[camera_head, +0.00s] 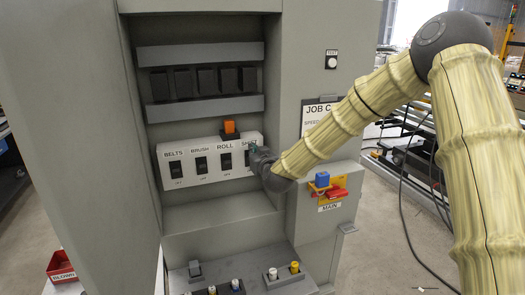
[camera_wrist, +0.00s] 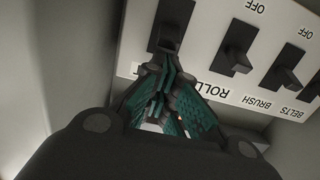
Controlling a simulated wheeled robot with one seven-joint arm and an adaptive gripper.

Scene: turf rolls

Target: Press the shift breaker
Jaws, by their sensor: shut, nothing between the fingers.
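The shift breaker (camera_wrist: 170,22) is a black toggle switch on a white panel (camera_head: 190,182). In the head view it sits at the panel's right end, under the SHIFT label, mostly hidden by my gripper (camera_head: 254,154). In the wrist view, which shows the panel upside down, my gripper (camera_wrist: 164,75) has its teal-padded fingers shut and empty. The fingertips are right at the shift breaker's lever. I cannot tell if they touch it.
The roll (camera_head: 226,160), brush (camera_head: 201,164) and belts (camera_head: 176,168) breakers stand in a row to the left. An orange block (camera_head: 229,127) sits above the panel. A red and blue MAIN switch (camera_head: 326,187) is at lower right. The cabinet door (camera_head: 75,130) is at left.

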